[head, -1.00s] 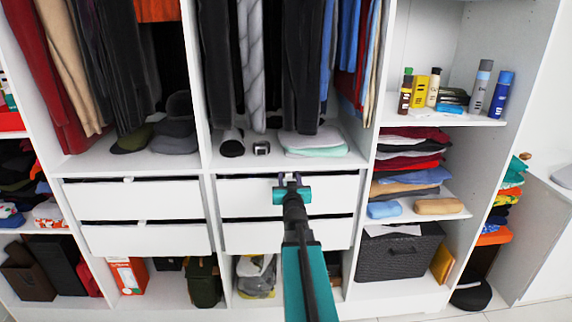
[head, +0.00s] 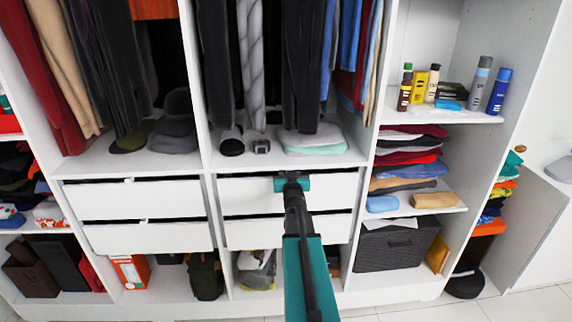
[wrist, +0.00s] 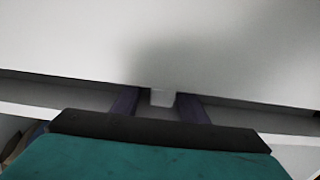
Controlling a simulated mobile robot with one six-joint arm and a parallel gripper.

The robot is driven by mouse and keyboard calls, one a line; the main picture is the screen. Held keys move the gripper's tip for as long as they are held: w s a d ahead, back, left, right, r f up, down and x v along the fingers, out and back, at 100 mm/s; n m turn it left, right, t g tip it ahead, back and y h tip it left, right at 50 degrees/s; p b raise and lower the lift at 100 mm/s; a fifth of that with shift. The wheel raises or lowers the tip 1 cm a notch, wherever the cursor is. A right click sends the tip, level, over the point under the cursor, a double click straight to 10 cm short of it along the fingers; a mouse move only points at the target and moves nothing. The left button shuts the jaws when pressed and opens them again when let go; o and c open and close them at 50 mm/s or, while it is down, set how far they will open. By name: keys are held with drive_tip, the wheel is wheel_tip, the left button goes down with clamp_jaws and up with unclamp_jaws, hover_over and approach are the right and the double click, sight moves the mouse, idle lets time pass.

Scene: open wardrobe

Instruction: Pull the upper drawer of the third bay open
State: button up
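The upper drawer (head: 240,197) of the third bay is a plain white front under the hanging trousers, with a dark gap along its top edge. It looks in line with the drawer below, so it appears shut. My gripper (head: 291,175) is at the top edge of this drawer, near its middle; the fingertips are hard to make out in the head view. In the wrist view, my two dark fingers (wrist: 158,104) stand apart on either side of a small pale handle tab (wrist: 162,97).
The lower drawer (head: 245,233) is just below, partly behind my arm. Two more drawers (head: 135,195) are in the bay to the left. Folded towels (head: 312,139) and shoes lie on the shelf above. Folded clothes (head: 408,160) and a dark basket (head: 395,247) are to the right.

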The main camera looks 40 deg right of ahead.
clamp_jaws()
idle(0.5)
drive_tip(key=shift+s+f+b, duration=0.1)
drive_tip(key=shift+f+b, duration=0.05)
drive_tip(key=shift+b, duration=0.85)
